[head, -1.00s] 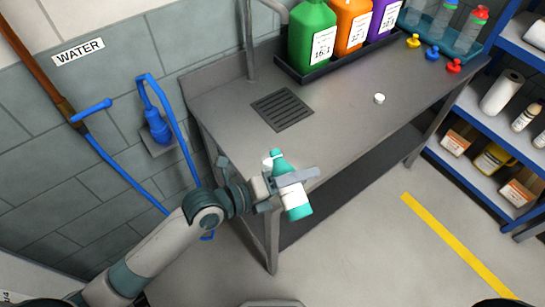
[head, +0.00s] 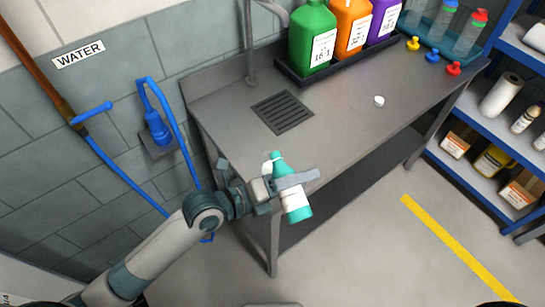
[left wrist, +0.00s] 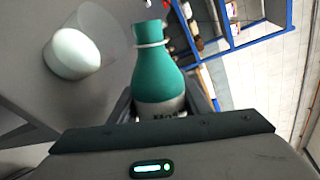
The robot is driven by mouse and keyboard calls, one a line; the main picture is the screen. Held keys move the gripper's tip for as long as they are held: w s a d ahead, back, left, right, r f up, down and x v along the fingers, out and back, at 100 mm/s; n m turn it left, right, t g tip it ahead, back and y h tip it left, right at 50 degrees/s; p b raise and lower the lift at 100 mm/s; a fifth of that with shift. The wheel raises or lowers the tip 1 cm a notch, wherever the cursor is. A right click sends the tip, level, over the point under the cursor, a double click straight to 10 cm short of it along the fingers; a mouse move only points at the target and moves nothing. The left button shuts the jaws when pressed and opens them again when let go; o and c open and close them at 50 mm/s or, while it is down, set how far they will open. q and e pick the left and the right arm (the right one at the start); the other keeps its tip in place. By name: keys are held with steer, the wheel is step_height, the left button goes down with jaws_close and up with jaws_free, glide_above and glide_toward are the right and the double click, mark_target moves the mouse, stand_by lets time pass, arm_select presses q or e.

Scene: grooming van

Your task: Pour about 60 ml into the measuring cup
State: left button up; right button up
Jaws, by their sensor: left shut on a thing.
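A teal bottle (head: 297,207) with a white label is in my left gripper (head: 292,188), which is shut around its body. It is held roughly upright, leaning a little, at the front left edge of the steel table. In the left wrist view the bottle (left wrist: 160,65) shows its teal shoulder and neck with a pale ring. A small white cup-like thing (left wrist: 73,53) stands beside it, apart from the bottle, and may be the measuring cup. My right gripper is not in view.
A dark tray with green (head: 312,38), orange and purple jugs stands at the back. Blue shelves (head: 480,120) stand at the right.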

arm_select(q)
steer(key=shift+w+r+m+b, duration=0.2)
steer(key=shift+m+b, duration=0.25)
steer(key=shift+m, duration=0.15)
stand_by(0.5)
